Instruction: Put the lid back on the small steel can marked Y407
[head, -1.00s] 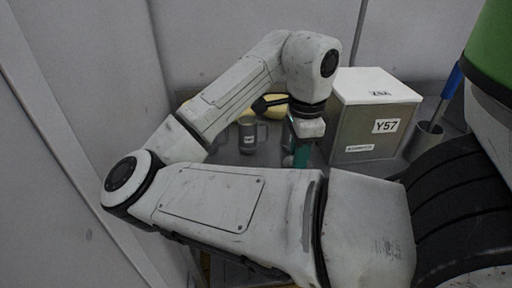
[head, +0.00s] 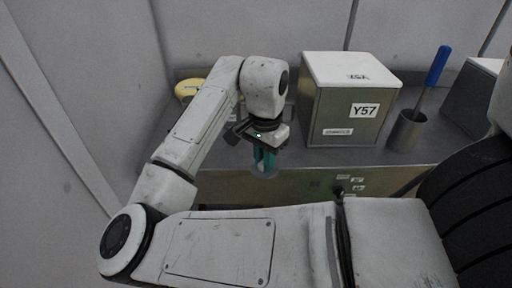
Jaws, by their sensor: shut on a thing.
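My gripper (head: 264,160), with teal fingers pointing down, is in front of the steel bench's front edge in the picture. It is shut on a small, pale, rounded thing (head: 262,173) that looks partly see-through. I cannot tell if this is the lid. The small steel can marked Y407 is not seen now. My arm covers the part of the bench left of the gripper, where it may stand.
A large steel box with a white top marked Y57 (head: 342,115) stands right of my gripper. A steel cup (head: 407,131) with a blue-handled tool (head: 438,66) is further right. A yellow object (head: 187,90) lies at the back left. The bench (head: 375,170) front carries labels and a knob.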

